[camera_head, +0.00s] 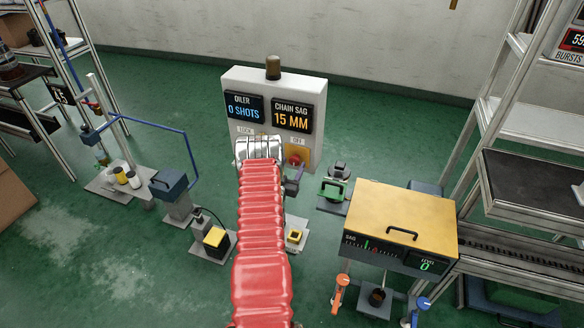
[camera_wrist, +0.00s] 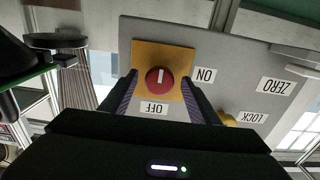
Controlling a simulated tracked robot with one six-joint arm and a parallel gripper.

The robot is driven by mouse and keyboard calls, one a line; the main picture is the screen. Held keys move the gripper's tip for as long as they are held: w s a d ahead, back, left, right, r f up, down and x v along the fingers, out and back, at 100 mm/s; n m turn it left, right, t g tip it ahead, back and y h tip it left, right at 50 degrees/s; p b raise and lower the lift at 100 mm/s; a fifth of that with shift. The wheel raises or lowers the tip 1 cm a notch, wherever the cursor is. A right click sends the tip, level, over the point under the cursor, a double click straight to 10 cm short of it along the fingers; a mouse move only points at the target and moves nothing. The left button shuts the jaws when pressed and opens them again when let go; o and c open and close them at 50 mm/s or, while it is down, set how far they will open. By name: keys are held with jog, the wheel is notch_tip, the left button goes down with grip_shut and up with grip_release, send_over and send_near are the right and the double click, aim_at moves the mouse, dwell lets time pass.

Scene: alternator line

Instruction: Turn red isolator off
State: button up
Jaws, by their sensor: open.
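The red isolator knob (camera_head: 294,160) sits on a yellow-orange plate (camera_wrist: 140,56) on the grey panel's front. In the wrist view, which looks upside down, the knob (camera_wrist: 160,81) lies between my two open fingers. Its white mark runs up and down the picture, in line with the OFF label (camera_wrist: 154,108) below it. The ON label (camera_wrist: 205,75) is to the right. My gripper (camera_wrist: 161,80) is open, one finger on each side of the knob; I cannot tell whether they touch it. In the head view my gripper (camera_head: 292,180) is partly hidden by my red-sleeved arm.
The grey cabinet (camera_head: 318,92) carries OILER (camera_head: 245,107) and CHAIN SAG (camera_head: 291,117) displays and an amber lamp (camera_head: 273,67). ZERO (camera_wrist: 277,86) and LOCK (camera_wrist: 253,117) labels are beside the isolator. A yellow-topped sag gauge (camera_head: 375,210) stands front right. Green floor is open at left front.

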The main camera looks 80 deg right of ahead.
jog(key=c, duration=1.1)
jog(key=shift+a, duration=0.1)
